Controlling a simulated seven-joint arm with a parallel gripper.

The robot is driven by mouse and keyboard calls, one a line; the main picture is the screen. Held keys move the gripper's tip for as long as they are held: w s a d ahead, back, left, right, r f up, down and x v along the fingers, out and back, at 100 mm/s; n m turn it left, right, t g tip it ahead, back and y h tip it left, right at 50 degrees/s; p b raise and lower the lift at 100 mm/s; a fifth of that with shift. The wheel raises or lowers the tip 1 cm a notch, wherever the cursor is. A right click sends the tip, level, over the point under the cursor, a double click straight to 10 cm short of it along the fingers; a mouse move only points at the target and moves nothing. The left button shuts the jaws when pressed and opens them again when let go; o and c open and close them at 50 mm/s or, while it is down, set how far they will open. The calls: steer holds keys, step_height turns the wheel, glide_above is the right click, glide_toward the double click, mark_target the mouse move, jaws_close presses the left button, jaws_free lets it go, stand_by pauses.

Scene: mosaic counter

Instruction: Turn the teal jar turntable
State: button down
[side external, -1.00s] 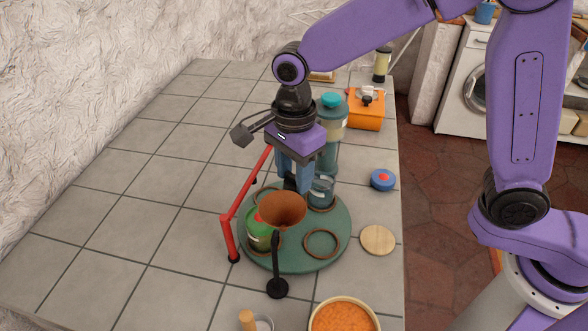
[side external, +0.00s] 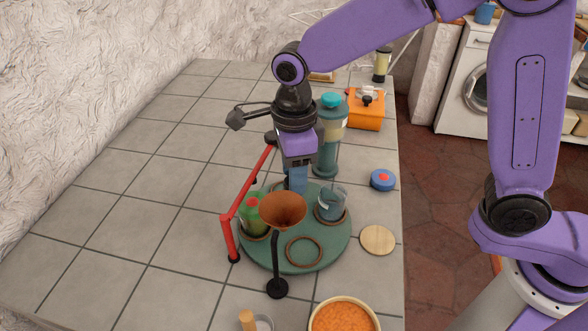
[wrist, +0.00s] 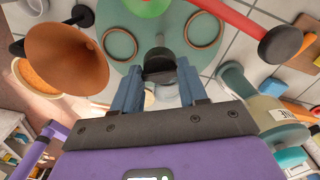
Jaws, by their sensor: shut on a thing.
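The teal turntable (side external: 330,250) lies on the tiled counter; it also fills the top of the wrist view (wrist: 172,20). A jar with green contents (side external: 253,216) stands at its left, and a clear jar with dark teal contents (side external: 331,204) at its right. An empty brown ring (side external: 304,252) shows at its front. My gripper (side external: 297,186) points down over the middle of the turntable. In the wrist view, its blue fingers (wrist: 160,82) are shut on a black knob (wrist: 160,64). In the side view the knob is hidden behind the funnel and fingers.
A brown funnel (side external: 283,209) on a black stand is close in front of my gripper. A red bar (side external: 247,190) runs along the left. A tall teal-lidded canister (side external: 328,140) stands behind. A wooden disc (side external: 378,240) and a blue lid (side external: 382,179) lie right.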

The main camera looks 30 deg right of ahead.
steer(key=shift+m, duration=2.7)
steer(key=c, duration=0.6)
jaws_free()
